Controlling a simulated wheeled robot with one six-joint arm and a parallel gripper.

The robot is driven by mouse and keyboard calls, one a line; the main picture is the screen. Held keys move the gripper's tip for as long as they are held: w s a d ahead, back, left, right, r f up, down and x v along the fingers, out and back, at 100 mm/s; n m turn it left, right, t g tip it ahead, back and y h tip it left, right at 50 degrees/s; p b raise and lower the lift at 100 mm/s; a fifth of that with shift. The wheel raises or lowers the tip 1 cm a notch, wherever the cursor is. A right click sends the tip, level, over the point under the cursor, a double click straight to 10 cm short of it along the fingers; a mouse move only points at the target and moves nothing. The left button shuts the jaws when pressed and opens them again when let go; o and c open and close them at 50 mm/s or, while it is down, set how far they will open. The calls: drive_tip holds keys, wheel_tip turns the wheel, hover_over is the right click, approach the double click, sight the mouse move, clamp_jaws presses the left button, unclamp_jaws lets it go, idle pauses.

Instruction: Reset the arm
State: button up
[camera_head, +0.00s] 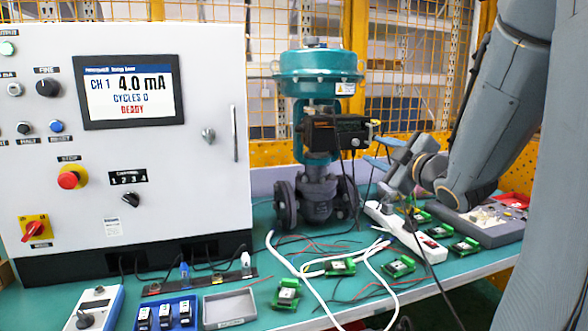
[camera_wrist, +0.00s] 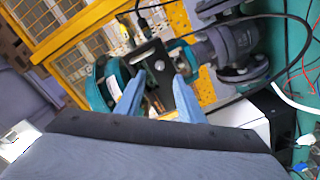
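My gripper (camera_head: 373,149) is at the right of the valve positioner in the head view, its two light blue fingers pointing left toward it. In the wrist view the fingers of my gripper (camera_wrist: 159,82) stand apart, with nothing clearly held between them. The black positioner (camera_head: 338,134) is mounted on the valve below a teal actuator (camera_head: 320,72). The grey valve body (camera_head: 316,198) stands on the bench and also shows in the wrist view (camera_wrist: 235,48). I cannot tell whether the fingertips touch the positioner.
A control cabinet (camera_head: 215,130) stands left; its screen (camera_head: 128,92) reads CH 1 4.0 mA, CYCLES 0, READY. A white power strip (camera_head: 402,228), green terminal boards (camera_head: 340,267), cables and a grey tray (camera_head: 230,307) lie on the teal bench. A yellow mesh fence (camera_head: 420,60) is behind.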

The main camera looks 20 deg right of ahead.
drive_tip(key=s+a+f+m+g+h+p, duration=0.1)
drive_tip(key=s+a+f+m+g+p, duration=0.15)
drive_tip(key=a+f+m+g, duration=0.4)
drive_tip(key=s+a+f+m+g+h+p, duration=0.1)
drive_tip(key=s+a+f+g, duration=0.15)
drive_tip(key=f, duration=0.75)
drive_tip(key=s+a+f+m+g, duration=0.1)
drive_tip(key=s+a+f+g, duration=0.1)
drive_tip(key=s, duration=0.4)
drive_tip(key=s+a+f+m+g+y+p, duration=0.1)
drive_tip(key=s+a+f+g, duration=0.1)
drive_tip(key=s+a+g, duration=0.2)
drive_tip(key=s+a+f+m+g, duration=0.2)
drive_tip(key=s+a, duration=0.4)
drive_tip(key=s, duration=0.3)
drive_tip(key=shift+s+f+g+p, duration=0.3)
drive_tip(key=shift+s+f+g, duration=0.1)
drive_tip(key=shift+f+g, duration=0.1)
drive_tip(key=shift+d, duration=0.1)
